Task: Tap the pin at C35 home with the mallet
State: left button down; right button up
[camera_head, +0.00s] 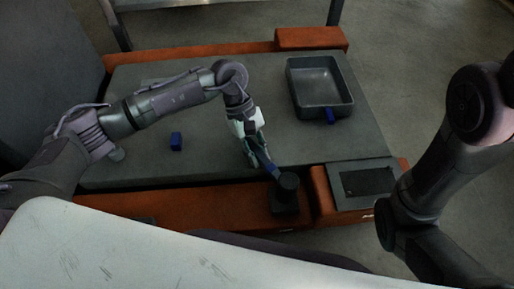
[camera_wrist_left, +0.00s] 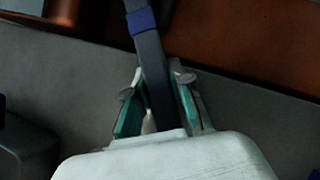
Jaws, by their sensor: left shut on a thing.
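My left gripper (camera_head: 254,152) is shut on the dark handle of the mallet. In the left wrist view its teal-lined fingers (camera_wrist_left: 154,100) lie on both sides of the handle (camera_wrist_left: 152,62), which has a blue band (camera_wrist_left: 141,20). I cannot make out the pin or the C35 mark. My right gripper is out of view.
A dark tray (camera_head: 291,83) stands at the back right of the grey top (camera_head: 210,165), with a blue piece (camera_head: 330,116) at its front. A small blue block (camera_head: 176,141) lies left of my gripper. A flat dark panel (camera_head: 367,182) is at right. Orange beams (camera_head: 312,38) edge the top.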

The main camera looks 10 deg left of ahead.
pick_arm(q)
notch_tip(320, 180, up, 13)
jog(key=p, duration=0.8)
jog(key=shift+s+f, duration=0.2)
jog(key=shift+s, duration=0.05)
jog(key=shift+a, duration=0.1)
jog(key=shift+w, duration=0.1)
jog(key=shift+w+r, duration=0.1)
jog(key=shift+r, duration=0.15)
